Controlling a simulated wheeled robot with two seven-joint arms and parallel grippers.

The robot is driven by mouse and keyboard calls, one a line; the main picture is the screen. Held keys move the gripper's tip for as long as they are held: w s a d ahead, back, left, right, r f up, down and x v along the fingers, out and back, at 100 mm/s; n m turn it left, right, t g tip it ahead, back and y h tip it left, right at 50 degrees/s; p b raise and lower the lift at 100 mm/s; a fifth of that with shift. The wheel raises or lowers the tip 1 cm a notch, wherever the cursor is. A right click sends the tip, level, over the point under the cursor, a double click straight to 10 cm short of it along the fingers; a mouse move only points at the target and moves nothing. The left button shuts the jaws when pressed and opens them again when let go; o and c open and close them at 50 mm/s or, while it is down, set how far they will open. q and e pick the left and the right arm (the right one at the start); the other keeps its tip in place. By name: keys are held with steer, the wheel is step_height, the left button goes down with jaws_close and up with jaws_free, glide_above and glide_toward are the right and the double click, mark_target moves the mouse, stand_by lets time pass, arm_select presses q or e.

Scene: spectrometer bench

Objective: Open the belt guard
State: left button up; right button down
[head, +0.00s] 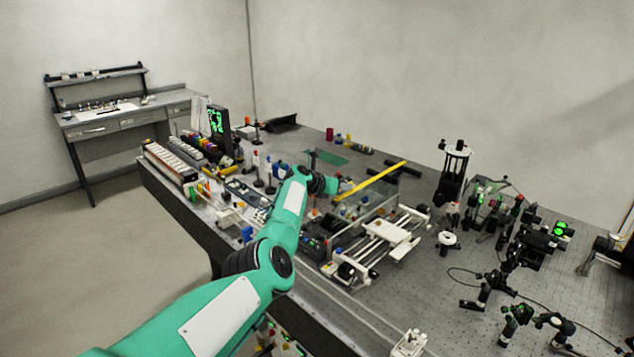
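A clear, see-through cover (352,226) stands on the bench just beyond my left arm; I take it to be the belt guard. A yellow bar (372,181) runs slantwise along its far upper side. A white mechanism with rails (385,240) sits against its right side. My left arm reaches in from the bottom left, and my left gripper (333,186) is at the near left end of the yellow bar. The fingers are small and partly hidden by the wrist, so I cannot tell whether they touch the bar. My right gripper is out of view.
The dark bench is crowded. Racks of vials (170,162) and a screen with green marks (217,122) stand at the left. Optical mounts and a dark post stand (453,172) at the right. A side desk (130,115) is at the back left.

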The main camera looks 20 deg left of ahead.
arm_select(q)
steer(key=shift+s+a+r+p, duration=0.15)
steer(key=shift+s+r+p, duration=0.25)
steer(key=shift+s, duration=0.2)
steer(key=b+v, duration=0.2)
steer(key=v, duration=0.9)
steer(key=shift+b, duration=0.3)
steer(key=shift+a+f, duration=0.15)
